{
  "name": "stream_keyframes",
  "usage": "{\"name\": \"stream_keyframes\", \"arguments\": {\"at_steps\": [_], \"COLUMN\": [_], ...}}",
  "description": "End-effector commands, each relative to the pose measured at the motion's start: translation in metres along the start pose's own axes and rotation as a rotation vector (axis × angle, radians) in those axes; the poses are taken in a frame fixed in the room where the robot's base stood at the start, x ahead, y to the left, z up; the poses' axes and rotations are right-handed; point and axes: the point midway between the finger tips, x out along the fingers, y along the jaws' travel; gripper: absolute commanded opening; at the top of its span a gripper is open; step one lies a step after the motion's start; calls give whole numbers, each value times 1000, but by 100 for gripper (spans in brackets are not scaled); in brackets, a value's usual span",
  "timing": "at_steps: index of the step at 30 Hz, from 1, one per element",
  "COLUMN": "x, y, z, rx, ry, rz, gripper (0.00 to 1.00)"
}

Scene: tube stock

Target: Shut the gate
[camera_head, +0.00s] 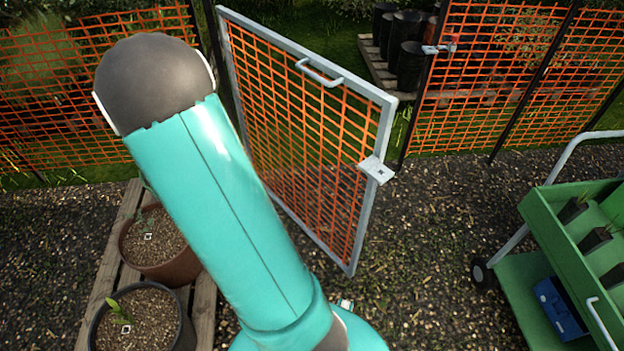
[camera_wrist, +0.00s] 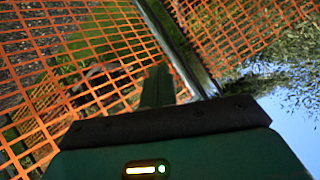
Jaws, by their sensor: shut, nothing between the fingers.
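The gate (camera_head: 388,125) is a grey metal frame with orange mesh. It stands open, swung towards me from its hinge side at the left, with a gap between its free edge and the post (camera_head: 411,125). A grey handle (camera_head: 320,73) sits near its top and a latch plate (camera_head: 377,170) on its free edge. A metal catch (camera_head: 438,48) is on the fence post side. My gripper (camera_wrist: 158,85) is shut and empty in the wrist view, with a grey metal bar (camera_wrist: 180,45) and orange mesh close behind it. I cannot tell whether they touch. My arm hides the gripper in the head view.
Potted plants stand on a wooden pallet (camera_head: 205,308) at the lower left. A green trolley (camera_head: 545,215) with pots and a blue box stands at the right. Black pots (camera_head: 405,65) stand beyond the fence. Gravel (camera_head: 430,260) between gate and trolley is clear.

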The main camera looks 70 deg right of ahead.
Motion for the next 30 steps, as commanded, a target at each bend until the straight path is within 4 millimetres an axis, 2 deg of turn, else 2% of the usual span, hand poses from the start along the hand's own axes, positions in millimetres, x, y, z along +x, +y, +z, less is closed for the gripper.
{"name": "stream_keyframes", "arguments": {"at_steps": [1, 3, 7, 11, 12, 16, 18, 21, 26, 30], "x": [19, 38, 62, 69, 67, 54, 46, 36, 32, 38], "y": [29, 68, 143, 219, 242, 305, 328, 348, 360, 371], "z": [4, 4, 10, 20, 25, 39, 46, 52, 52, 41], "rx": [21, 48, 71, 57, 44, -15, -49, -87, -110, -108], "ry": [43, 121, 266, 412, 456, 584, 637, 687, 718, 719], "rz": [69, 161, 339, 520, 577, 739, 803, 865, 897, 897], "gripper": [0, 0, 0, 0, 0, 0, 0, 0, 0, 0]}}
